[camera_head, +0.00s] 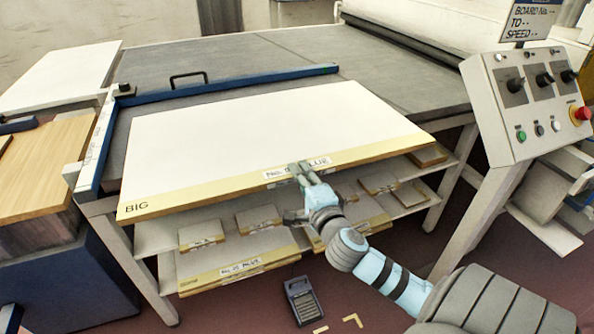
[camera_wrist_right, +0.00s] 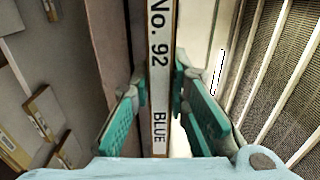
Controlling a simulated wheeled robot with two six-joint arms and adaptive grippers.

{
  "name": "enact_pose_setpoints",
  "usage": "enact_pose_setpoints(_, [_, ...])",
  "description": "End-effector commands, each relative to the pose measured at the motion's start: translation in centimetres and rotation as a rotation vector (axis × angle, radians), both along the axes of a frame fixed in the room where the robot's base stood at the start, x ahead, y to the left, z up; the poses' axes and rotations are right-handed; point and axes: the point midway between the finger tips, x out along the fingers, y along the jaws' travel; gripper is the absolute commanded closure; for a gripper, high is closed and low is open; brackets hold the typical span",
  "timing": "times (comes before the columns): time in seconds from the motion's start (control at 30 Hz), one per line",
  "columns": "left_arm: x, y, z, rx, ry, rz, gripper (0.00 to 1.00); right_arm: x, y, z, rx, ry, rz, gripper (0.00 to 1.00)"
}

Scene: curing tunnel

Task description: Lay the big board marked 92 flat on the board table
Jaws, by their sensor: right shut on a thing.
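The big board (camera_head: 265,130) has a white top and a pale yellow front strip with BIG at its left corner. It extends over the front part of the grey board table (camera_head: 290,52), its front edge overhanging. I cannot tell whether all of it rests on the table. My right gripper (camera_head: 302,172) is shut on the middle of its front edge. In the right wrist view, the gripper's teal pads (camera_wrist_right: 160,95) sit on either side of the edge label, No. 92 BLUE (camera_wrist_right: 159,60). My left gripper is not in view.
A blue squaring bar (camera_head: 225,85) runs behind the board, and another blue rail (camera_head: 98,145) is at its left. Shelves below hold smaller boards (camera_head: 240,268). A control panel (camera_head: 525,100) stands at right. The table's rear is clear.

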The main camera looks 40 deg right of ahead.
Motion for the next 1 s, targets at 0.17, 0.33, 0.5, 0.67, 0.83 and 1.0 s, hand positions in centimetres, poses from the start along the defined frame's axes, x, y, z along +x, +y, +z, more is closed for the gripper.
enact_pose_setpoints(0.17, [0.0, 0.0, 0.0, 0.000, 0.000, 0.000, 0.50, -0.4, 0.3, 0.4, -0.003, -0.008, 0.004, 1.00])
enact_pose_setpoints(0.33, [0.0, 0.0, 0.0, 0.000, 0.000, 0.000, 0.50, -0.4, 0.3, 0.4, -0.003, -0.008, 0.004, 1.00])
enact_pose_setpoints(0.5, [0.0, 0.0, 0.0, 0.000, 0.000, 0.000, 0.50, -0.4, 0.3, 0.3, -0.002, -0.007, 0.004, 0.61])
enact_pose_setpoints(0.67, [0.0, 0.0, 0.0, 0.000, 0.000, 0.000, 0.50, -0.4, 0.2, 0.2, -0.002, -0.005, 0.002, 0.61])
enact_pose_setpoints(0.83, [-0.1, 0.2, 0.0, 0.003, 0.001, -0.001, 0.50, -0.8, 0.1, -0.4, 0.006, 0.012, -0.005, 0.61])
enact_pose_setpoints(1.0, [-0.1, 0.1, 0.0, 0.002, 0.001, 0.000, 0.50, -3.7, 1.3, -0.3, 0.003, 0.008, 0.000, 0.61])
